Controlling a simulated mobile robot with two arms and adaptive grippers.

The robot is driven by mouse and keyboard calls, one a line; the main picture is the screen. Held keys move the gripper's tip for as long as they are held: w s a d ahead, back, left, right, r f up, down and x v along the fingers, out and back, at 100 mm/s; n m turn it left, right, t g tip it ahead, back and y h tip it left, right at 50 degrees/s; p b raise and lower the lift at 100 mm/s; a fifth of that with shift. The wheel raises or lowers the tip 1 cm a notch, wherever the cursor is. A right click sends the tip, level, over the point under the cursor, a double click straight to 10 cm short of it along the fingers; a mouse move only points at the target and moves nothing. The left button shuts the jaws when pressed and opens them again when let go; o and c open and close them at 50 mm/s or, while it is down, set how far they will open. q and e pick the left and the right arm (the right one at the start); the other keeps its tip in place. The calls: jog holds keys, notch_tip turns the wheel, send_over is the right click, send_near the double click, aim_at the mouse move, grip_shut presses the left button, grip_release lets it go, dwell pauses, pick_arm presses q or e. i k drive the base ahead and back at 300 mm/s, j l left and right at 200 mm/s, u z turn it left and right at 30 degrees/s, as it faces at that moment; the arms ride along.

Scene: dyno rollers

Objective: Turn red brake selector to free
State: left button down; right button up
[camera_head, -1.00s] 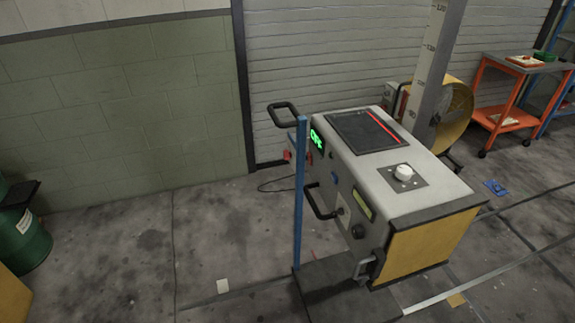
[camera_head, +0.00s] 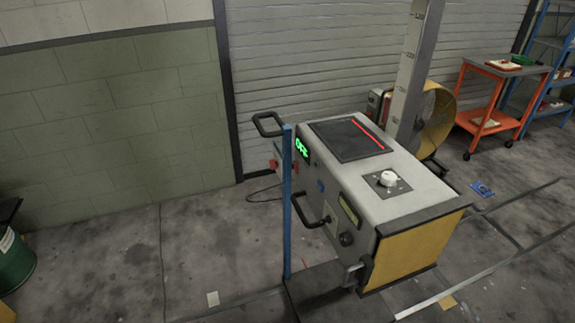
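A grey console (camera_head: 408,200) with a yellow end panel stands right of the middle. Its side has a green lit display (camera_head: 301,147), a black handle (camera_head: 311,211) and a dark round knob (camera_head: 346,239). A white knob (camera_head: 388,179) sits on a dark plate on its top, beside a black panel with a red line. A small red part (camera_head: 273,164) shows at the console's far left, partly behind a blue post; I cannot tell if it is the red brake selector or how it is set. Neither of my grippers is in view.
The blue post (camera_head: 287,205) stands close in front of the console. A yellow drum fan (camera_head: 437,118), an orange cart (camera_head: 492,112) and a blue shelf stand at the back right. A green drum (camera_head: 15,262) is at the left edge. The floor left of the console is open.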

aim_at(274, 164)
jog(key=i+j+z, duration=0.1)
jog(key=z, duration=0.3)
jog(key=j+z, duration=0.1)
jog(key=z, duration=0.3)
jog(key=i+j+z, duration=0.1)
jog(key=z, duration=0.35)
jog(key=j+z, duration=0.25)
jog(key=z, duration=0.15)
